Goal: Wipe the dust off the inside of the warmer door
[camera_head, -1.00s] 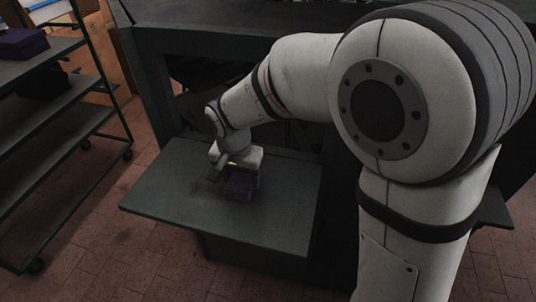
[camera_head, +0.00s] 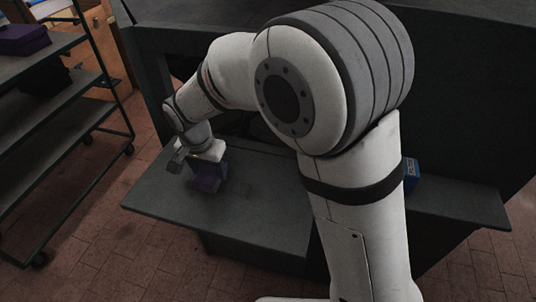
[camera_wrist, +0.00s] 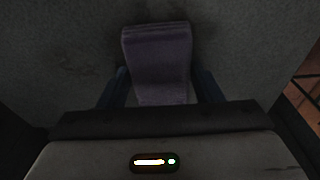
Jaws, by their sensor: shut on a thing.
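The warmer door (camera_head: 262,220) is folded down flat, its dark grey inner face up; it also fills most of the wrist view (camera_wrist: 245,50). My gripper (camera_head: 206,174) is over the left part of the door, shut on a folded purple cloth (camera_head: 208,184). In the wrist view the cloth (camera_wrist: 158,55) sits between the two fingers and lies against or just above the door; I cannot tell which. Faint dark dust smudges (camera_wrist: 65,65) show on the door left of the cloth. The door under the cloth and wrist is hidden.
A dark shelf rack (camera_head: 75,130) on casters stands at the left, with a purple folded thing (camera_head: 22,40) on top. A small blue box (camera_head: 411,172) stands on a ledge (camera_head: 460,205) right of my arm. Brick floor shows in front of the door.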

